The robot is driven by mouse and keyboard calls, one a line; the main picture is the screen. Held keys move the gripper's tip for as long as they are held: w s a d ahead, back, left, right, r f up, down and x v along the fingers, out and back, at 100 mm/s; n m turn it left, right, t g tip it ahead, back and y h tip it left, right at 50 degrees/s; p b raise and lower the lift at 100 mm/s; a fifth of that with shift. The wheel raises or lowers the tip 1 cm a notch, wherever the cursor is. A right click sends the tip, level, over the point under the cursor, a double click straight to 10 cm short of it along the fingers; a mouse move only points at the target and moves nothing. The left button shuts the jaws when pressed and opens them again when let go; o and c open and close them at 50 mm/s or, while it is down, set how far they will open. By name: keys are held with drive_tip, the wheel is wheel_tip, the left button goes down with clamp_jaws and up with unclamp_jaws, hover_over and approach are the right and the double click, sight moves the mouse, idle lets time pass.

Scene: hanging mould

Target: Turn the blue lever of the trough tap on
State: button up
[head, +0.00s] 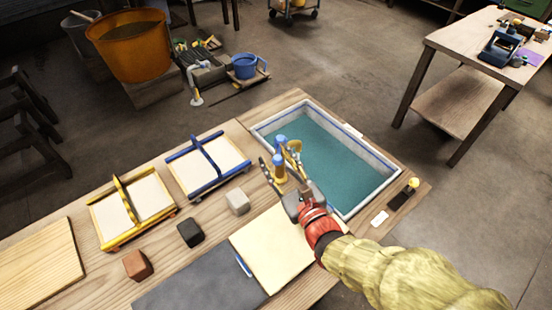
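The trough (386,180) is a pale-rimmed basin of teal water set into the bench. At its left edge is a brass-coloured tap (296,147), partly covered by my gripper. Two upright blue pieces stand beside it: a nearer one (279,166) with a yellowish base and a farther one (281,141). I cannot tell which is the tap's lever. My gripper (277,157) reaches in from the lower right with its fingers spread apart. The nearer blue piece shows between the fingers; whether they touch it is unclear.
A blue-framed mould (222,178) and a yellow-framed mould (108,237) lie left on the bench. White (238,202), black (190,233) and brown (137,265) blocks sit nearby. A cream sheet (270,245) lies under my arm. A dark item with a yellow knob (412,185) is at right.

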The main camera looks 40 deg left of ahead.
drive_tip(key=v, duration=1.2)
drive_tip(key=shift+f, duration=0.1)
